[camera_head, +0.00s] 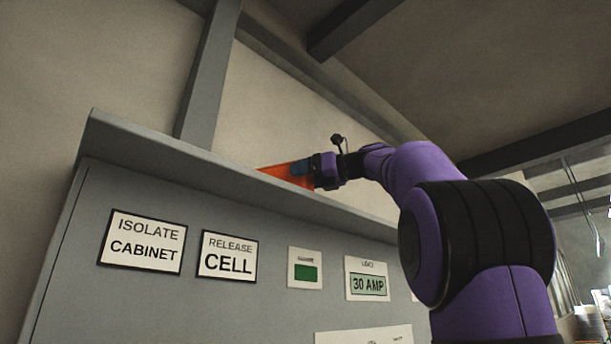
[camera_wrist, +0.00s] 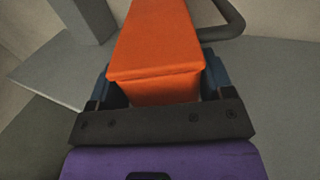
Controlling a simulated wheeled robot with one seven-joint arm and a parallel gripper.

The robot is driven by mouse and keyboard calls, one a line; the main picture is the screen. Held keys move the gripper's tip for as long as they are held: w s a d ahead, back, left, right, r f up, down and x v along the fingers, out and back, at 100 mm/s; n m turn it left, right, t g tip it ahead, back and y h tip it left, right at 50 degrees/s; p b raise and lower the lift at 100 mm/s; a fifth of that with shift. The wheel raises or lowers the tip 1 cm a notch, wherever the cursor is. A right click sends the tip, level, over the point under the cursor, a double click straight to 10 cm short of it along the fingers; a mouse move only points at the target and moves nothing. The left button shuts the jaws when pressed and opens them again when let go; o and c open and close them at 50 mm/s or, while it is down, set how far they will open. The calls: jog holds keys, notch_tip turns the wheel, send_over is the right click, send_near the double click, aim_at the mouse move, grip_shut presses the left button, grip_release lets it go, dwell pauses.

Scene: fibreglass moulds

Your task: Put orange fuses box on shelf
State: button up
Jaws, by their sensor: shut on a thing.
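The orange fuses box (camera_wrist: 155,45) is between the fingers of my gripper (camera_wrist: 160,88) in the wrist view. My gripper is shut on it. In the head view the orange box (camera_head: 285,172) shows just above the front edge of the grey shelf (camera_head: 190,164), with my gripper (camera_head: 308,168) at its right end. The shelf's top is hidden from below in the head view. The wrist view shows a grey surface (camera_wrist: 275,75) below and beside the box. I cannot tell whether the box touches it.
Below the shelf, the grey cabinet front bears signs, among them ISOLATE CABINET (camera_head: 142,242) and RELEASE CELL (camera_head: 228,256). A grey upright post (camera_head: 208,75) rises behind the shelf. A dark curved bar (camera_wrist: 232,20) lies right of the box in the wrist view.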

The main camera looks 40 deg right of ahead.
jog(key=shift+f, duration=0.5)
jog(key=o, duration=1.2)
